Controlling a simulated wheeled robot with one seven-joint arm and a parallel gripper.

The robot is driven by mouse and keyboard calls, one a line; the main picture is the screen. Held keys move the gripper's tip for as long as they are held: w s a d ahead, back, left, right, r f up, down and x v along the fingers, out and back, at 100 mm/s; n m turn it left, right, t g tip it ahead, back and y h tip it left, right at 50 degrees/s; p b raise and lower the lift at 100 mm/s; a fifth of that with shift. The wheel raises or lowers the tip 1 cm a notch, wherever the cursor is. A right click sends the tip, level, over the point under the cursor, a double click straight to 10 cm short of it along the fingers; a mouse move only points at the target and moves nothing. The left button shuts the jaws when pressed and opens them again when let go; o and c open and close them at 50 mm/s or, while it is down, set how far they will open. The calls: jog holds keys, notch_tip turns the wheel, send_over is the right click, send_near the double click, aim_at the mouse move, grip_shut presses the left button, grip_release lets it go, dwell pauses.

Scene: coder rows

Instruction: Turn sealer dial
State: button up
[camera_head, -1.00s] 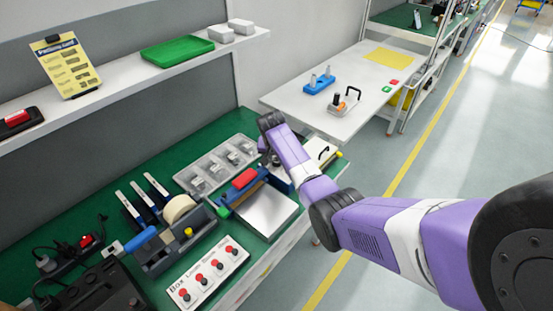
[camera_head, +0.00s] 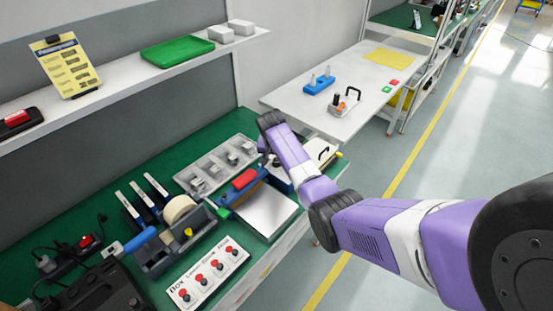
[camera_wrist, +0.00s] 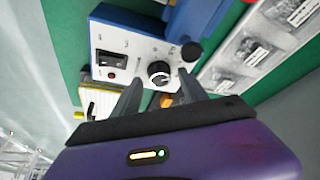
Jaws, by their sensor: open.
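The sealer (camera_head: 246,190) is a blue unit with a red pad and a silver plate, on the green bench in the head view. In the wrist view its white control panel (camera_wrist: 119,60) faces me, with a black dial (camera_wrist: 159,72), a black rocker switch and a black knob (camera_wrist: 191,51) at the upper right. My gripper (camera_wrist: 158,90) is open in the wrist view, its two dark fingers pointing at the panel on either side of the dial. I cannot tell whether they touch it. In the head view my arm hides the fingertips and the dial.
A grey tray (camera_head: 190,181) with several compartments lies behind the sealer. A tape dispenser (camera_head: 155,257) and a white board with red knobs (camera_head: 183,291) stand to the left. A white case with a black handle (camera_head: 331,146) sits to the right, close to my arm.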

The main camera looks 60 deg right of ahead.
aim_at(275, 171)
jog(key=v, duration=0.7)
jog(key=shift+r, duration=0.2)
jog(key=shift+s, duration=0.1)
